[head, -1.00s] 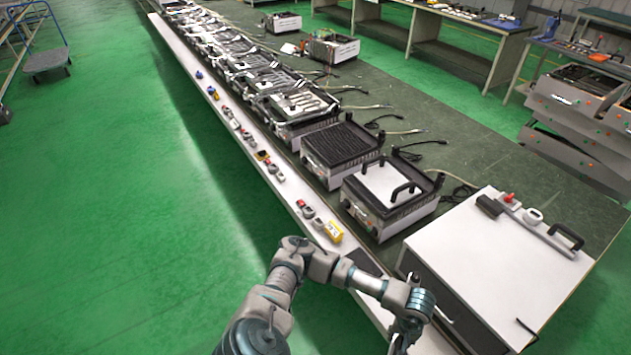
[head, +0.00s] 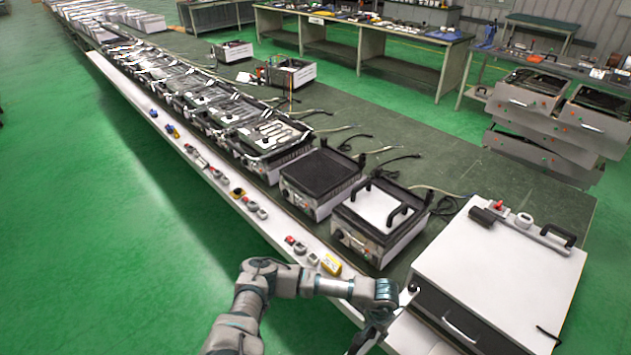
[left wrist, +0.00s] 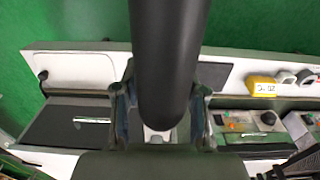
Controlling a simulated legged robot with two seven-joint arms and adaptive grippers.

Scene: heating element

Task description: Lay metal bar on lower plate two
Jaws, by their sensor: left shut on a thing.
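My left gripper (head: 368,338) is at the bottom of the head view, left of the large white box and over the table's front edge. In the left wrist view its two fingers (left wrist: 160,115) are on either side of a dark, round-ended bar (left wrist: 171,55). It is shut on this bar; I cannot tell if it is the metal bar. One grill has a bare dark lower plate (head: 322,172). The nearer grill has a white plate (head: 372,206) with black handles. Which plate is number two does not show. My right gripper is out of view.
The white box (head: 500,275) has a hammer-like tool (head: 487,215) on top. Several grills with metal pieces (head: 262,133) run away along the table. Small parts and a yellow box (head: 331,265) line the white front strip. Bare green tabletop (head: 450,145) lies behind the grills.

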